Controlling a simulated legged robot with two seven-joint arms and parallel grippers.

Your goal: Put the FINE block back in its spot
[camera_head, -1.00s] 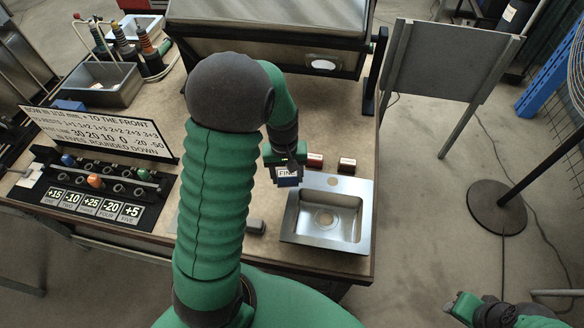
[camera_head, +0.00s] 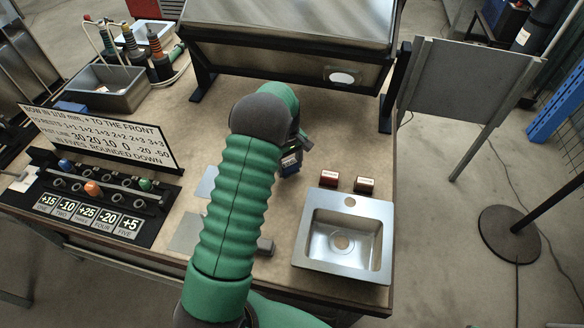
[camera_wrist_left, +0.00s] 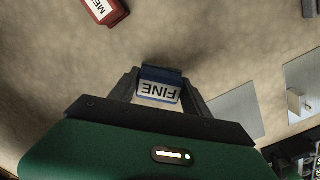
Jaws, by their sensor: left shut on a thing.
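The FINE block (camera_wrist_left: 159,88) is blue with a white label and sits between the fingers of my left gripper (camera_wrist_left: 160,80) in the left wrist view. Its label reads upside down there. In the head view my left gripper (camera_head: 291,164) shows beyond my green arm, with the blue block (camera_head: 290,160) partly hidden by it. The gripper is shut on the block, left of and behind two red blocks. Whether the block touches the table is unclear. My right gripper is out of view.
Red blocks (camera_head: 329,179) (camera_head: 364,184) stand behind the sink (camera_head: 343,276). Flat grey plates (camera_head: 187,233) lie left of my arm, partly hidden by it. A rack with coloured knobs (camera_head: 92,188) and a sign (camera_head: 100,138) stand at left. A large framed panel (camera_head: 290,62) stands behind.

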